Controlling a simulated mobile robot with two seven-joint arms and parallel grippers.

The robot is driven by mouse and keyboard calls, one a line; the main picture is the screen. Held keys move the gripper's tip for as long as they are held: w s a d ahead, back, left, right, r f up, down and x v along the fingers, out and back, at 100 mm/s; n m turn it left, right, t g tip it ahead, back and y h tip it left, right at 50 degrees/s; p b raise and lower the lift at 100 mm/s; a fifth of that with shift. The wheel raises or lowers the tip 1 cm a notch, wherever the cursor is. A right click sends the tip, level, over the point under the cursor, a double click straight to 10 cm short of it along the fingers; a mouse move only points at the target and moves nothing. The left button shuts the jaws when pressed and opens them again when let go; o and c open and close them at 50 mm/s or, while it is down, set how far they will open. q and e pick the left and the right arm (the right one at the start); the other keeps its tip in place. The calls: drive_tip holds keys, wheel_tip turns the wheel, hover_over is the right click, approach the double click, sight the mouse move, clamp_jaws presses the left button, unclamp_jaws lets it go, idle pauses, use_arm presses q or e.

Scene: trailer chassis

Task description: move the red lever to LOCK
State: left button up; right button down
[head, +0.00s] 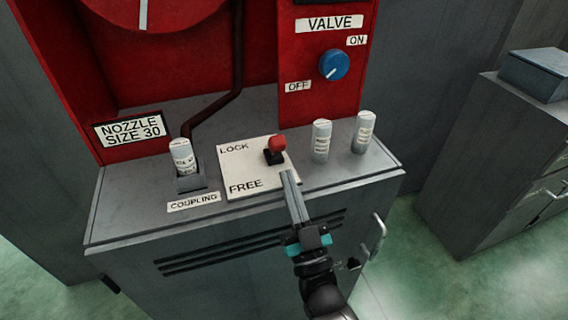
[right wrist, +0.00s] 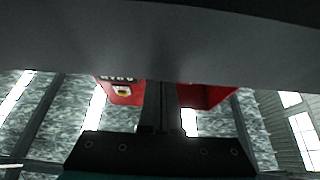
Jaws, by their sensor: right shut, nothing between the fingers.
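The red lever (head: 277,143) has a round red knob on a small black base. It stands on the right half of a white plate (head: 247,172) on top of the grey cabinet. LOCK is printed at the plate's far left and FREE at its near left. The knob appears nearer the plate's far edge, about level with LOCK. My right gripper (head: 289,174) is shut and empty, its tips just in front of the lever, over or near the plate's right edge. I cannot tell whether they touch anything. In the right wrist view its fingers (right wrist: 159,106) are together. My left gripper is out of view.
White-labelled cylinders (head: 321,141) and (head: 363,132) stand right of the plate. Another cylinder (head: 181,156) sits in the coupling holder at left. A blue valve knob (head: 334,64) is on the red panel behind. A grey surface (right wrist: 160,40) crosses the right wrist view.

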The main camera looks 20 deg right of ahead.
sight(279, 150)
drive_tip(key=shift+x, duration=1.95)
